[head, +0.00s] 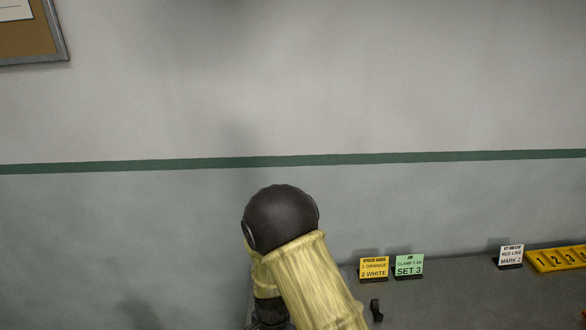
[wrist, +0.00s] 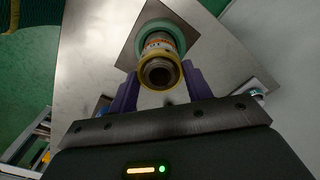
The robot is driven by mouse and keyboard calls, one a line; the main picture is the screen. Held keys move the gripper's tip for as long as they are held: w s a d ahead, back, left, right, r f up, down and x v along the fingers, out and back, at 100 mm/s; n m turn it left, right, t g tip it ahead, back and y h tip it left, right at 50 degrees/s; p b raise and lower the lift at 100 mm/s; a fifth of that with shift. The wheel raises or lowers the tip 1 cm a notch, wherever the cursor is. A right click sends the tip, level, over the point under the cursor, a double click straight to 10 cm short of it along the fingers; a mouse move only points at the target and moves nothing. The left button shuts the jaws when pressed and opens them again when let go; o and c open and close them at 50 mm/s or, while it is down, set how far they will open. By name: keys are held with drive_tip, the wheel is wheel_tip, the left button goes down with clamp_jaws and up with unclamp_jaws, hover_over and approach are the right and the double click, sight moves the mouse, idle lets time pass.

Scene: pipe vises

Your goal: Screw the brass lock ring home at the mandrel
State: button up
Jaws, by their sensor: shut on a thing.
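In the wrist view, the brass lock ring (wrist: 146,82) is a yellowish band around the near end of the mandrel (wrist: 160,42). The mandrel is a short metal tube with a dark open end and orange-brown markings, and it rises from a teal round collar (wrist: 181,33) on a grey plate. My gripper (wrist: 160,80) has a purple finger on each side of the ring and is shut on it. The thread under the ring is hidden, so how far it is screwed on cannot be told. The head view shows neither ring nor gripper.
In the head view, a grey bench top (head: 450,300) carries a yellow card (head: 374,268), a green card (head: 409,265), a white card (head: 511,256) and a yellow numbered strip (head: 558,259). A small black piece (head: 376,310) is near my arm.

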drive_tip(key=m+p, duration=0.2)
drive_tip(key=m, duration=0.4)
drive_tip(key=shift+r+p, duration=0.2)
drive_tip(key=shift+p, duration=0.1)
drive_tip(key=m+p, duration=0.1)
drive_tip(key=m, duration=0.2)
drive_tip(key=shift+f+m+p, duration=0.25)
drive_tip(key=shift+m+p, duration=0.1)
drive_tip(key=shift+m, duration=0.65)
drive_tip(key=o, duration=1)
drive_tip(key=n, duration=0.9)
drive_tip(key=shift+b, duration=0.4)
drive_tip(key=n, duration=0.5)
